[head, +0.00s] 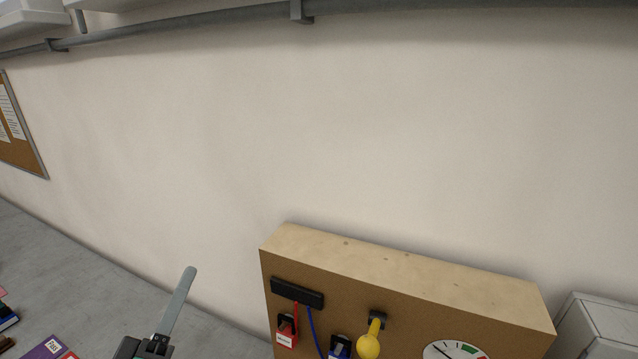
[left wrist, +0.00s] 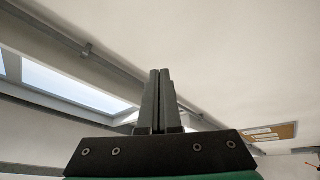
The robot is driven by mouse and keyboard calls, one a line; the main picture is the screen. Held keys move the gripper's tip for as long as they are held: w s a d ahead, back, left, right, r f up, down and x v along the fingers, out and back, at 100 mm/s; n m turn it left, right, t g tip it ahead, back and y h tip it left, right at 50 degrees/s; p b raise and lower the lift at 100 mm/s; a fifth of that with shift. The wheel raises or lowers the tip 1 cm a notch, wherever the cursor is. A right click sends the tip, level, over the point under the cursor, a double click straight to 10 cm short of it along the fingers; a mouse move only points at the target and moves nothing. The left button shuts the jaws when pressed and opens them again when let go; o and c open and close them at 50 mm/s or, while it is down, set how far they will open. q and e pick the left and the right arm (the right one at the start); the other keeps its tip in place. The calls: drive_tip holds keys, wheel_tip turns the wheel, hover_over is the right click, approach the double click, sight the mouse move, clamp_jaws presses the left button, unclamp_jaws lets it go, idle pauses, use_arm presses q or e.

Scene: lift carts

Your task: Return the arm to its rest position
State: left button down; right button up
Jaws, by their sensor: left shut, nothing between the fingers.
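My left gripper (head: 189,270) rises from the bottom edge of the head view, left of a brown panel box, in front of the bare wall. Its pale grey fingers point up and slightly right, and no object is held. In the left wrist view its two dark fingers (left wrist: 159,73) lie side by side, shut and empty, against the ceiling and wall. My right gripper is not in view.
The brown panel box (head: 400,262) carries a yellow-handled lever (head: 369,343), a gauge (head: 455,350), a black bar (head: 297,292) and red and blue wires. A grey-white box (head: 600,325) stands at right. A cork board (head: 18,135) hangs at left. A pipe (head: 180,25) runs along the wall top.

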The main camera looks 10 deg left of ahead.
use_arm(q)
drive_tip(key=s+d+r+m+t, duration=0.1)
drive_tip(key=s+r+m, duration=0.3)
drive_tip(key=r, duration=0.4)
drive_tip(key=s+d+r+m+t+h, duration=0.1)
drive_tip(key=s+d+r+m+t, duration=0.1)
drive_tip(key=r, duration=0.7)
drive_tip(key=s+d+r+m+t+h, duration=0.1)
drive_tip(key=s+d+r+m+t, duration=0.1)
drive_tip(key=s+r+m, duration=0.3)
wheel_tip(320, 180, up, 4)
drive_tip(key=shift+s+d+f+m, duration=0.2)
drive_tip(key=shift+s+d+m, duration=0.2)
drive_tip(key=shift+s+d, duration=0.55)
drive_tip(key=shift+s+a, duration=0.1)
drive_tip(key=shift+a, duration=0.05)
drive_tip(key=shift+a+y, duration=0.1)
drive_tip(key=shift+y, duration=0.2)
